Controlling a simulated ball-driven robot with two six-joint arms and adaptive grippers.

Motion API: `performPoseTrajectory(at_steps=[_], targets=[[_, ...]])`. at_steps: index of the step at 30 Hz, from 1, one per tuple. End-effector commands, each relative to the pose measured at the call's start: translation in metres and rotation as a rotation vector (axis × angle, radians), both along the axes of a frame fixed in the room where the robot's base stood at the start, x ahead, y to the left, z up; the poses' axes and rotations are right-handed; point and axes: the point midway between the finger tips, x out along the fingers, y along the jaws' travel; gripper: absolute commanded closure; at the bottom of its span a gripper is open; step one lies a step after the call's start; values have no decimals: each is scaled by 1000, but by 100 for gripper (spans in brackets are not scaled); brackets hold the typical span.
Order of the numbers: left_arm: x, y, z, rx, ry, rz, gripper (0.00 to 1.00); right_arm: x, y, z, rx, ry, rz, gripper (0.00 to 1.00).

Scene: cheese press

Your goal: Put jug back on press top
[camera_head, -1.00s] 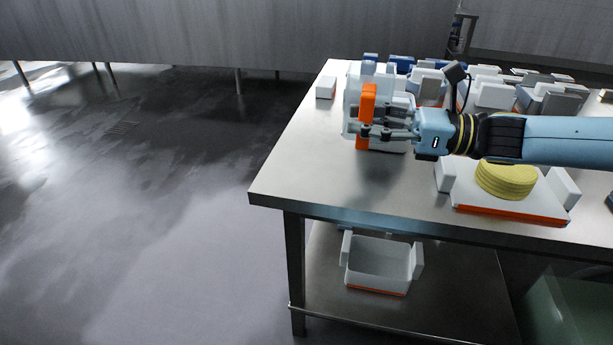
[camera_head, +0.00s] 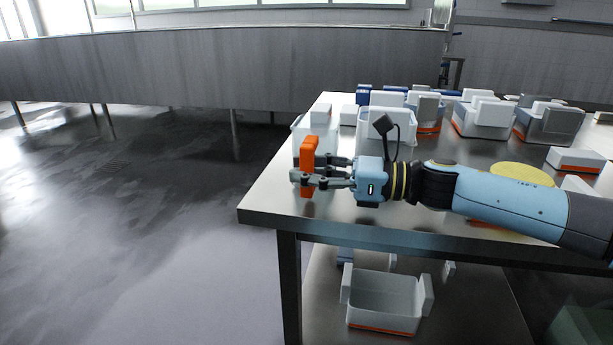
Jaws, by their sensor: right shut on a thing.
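My right gripper (camera_head: 312,180) reaches in from the right and is shut on the upright orange handle (camera_head: 308,158) of the jug. The jug's pale body (camera_head: 299,132) shows only in part behind the handle, near the left edge of the steel table. I cannot tell whether the jug touches the table. My left gripper is not in view. I cannot clearly pick out the press top.
Behind my right gripper stands a white container (camera_head: 402,128). Several white and grey boxes with orange bases fill the back of the steel table (camera_head: 345,215). A yellow round (camera_head: 520,174) sits behind my right arm. A white bin (camera_head: 383,300) stands on the lower shelf.

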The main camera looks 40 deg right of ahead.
Motion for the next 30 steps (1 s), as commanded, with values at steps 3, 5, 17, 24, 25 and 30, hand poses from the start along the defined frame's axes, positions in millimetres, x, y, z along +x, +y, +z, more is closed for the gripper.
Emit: performPoseTrajectory(at_steps=[3,5,17,24,25,30], targets=[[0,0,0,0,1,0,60,0,0,1,0,-1,0,100],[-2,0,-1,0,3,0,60,0,0,-1,0,0,0,100],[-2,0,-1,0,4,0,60,0,0,-2,0,0,0,62],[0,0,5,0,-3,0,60,-7,-6,2,-2,2,1,62],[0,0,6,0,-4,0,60,-10,-9,2,-2,5,1,62],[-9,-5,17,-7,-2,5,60,-37,-34,6,-3,5,-1,62]])
